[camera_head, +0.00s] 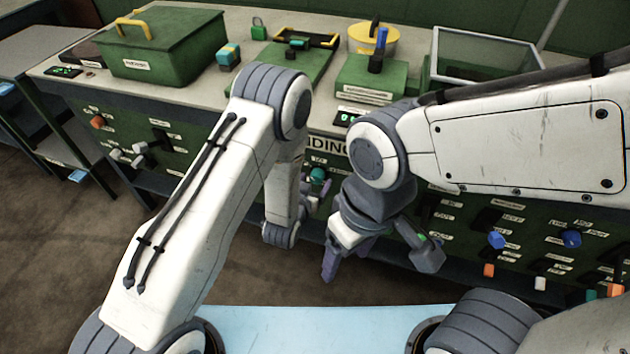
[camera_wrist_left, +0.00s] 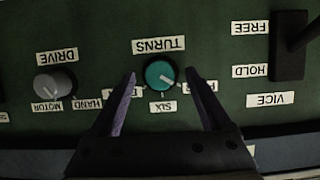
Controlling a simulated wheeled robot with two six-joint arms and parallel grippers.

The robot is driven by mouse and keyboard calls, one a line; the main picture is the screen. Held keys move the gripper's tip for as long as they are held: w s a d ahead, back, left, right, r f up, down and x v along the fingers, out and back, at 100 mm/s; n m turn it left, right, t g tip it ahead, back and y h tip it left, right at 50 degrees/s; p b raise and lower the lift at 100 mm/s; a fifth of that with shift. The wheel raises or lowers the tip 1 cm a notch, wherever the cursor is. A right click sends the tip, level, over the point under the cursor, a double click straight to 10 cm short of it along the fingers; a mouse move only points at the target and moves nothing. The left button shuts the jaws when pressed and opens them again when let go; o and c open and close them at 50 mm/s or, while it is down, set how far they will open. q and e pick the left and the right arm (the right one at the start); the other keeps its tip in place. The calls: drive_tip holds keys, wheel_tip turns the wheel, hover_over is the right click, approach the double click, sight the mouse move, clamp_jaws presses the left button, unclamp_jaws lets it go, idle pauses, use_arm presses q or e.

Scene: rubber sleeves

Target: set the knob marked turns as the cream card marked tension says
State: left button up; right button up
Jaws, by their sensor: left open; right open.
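The teal knob marked turns (camera_wrist_left: 160,74) is on the green panel, upside down in the left wrist view. Its white pointer line slants to the lower right, towards the gap between the six label (camera_wrist_left: 162,106) and a label half hidden by a finger. My left gripper (camera_wrist_left: 161,88) is open, with one purple finger on each side of the knob; contact cannot be told. In the head view the knob (camera_head: 317,175) shows beside my left wrist. My right gripper (camera_head: 345,258) is open and empty in front of the panel. I cannot make out a cream card marked tension.
A grey drive knob (camera_wrist_left: 55,84) and a vice lever (camera_wrist_left: 290,45) flank the turns knob. The bench top holds a green box (camera_head: 165,45), a green block with a blue-handled lever (camera_head: 370,75) and a glass-lidded case (camera_head: 485,55). Blue and orange controls line the panel at right.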

use_arm(q)
drive_tip(key=shift+w+d+f, duration=0.15)
drive_tip(key=shift+w, duration=0.25)
clamp_jaws()
drive_tip(key=m+y, duration=0.1)
drive_tip(key=m, duration=0.1)
drive_tip(key=m+t+y+b, duration=0.1)
drive_tip(key=shift+s+d+f+m, duration=0.1)
drive_tip(key=shift+d+m, duration=0.1)
drive_tip(key=shift+m, duration=0.2)
drive_tip(key=m+t+y+b, duration=0.1)
drive_tip(key=m+y, duration=0.1)
drive_tip(key=m, duration=0.1)
drive_tip(key=shift+m, duration=0.3)
drive_tip(key=shift+t, duration=0.3)
idle(0.3)
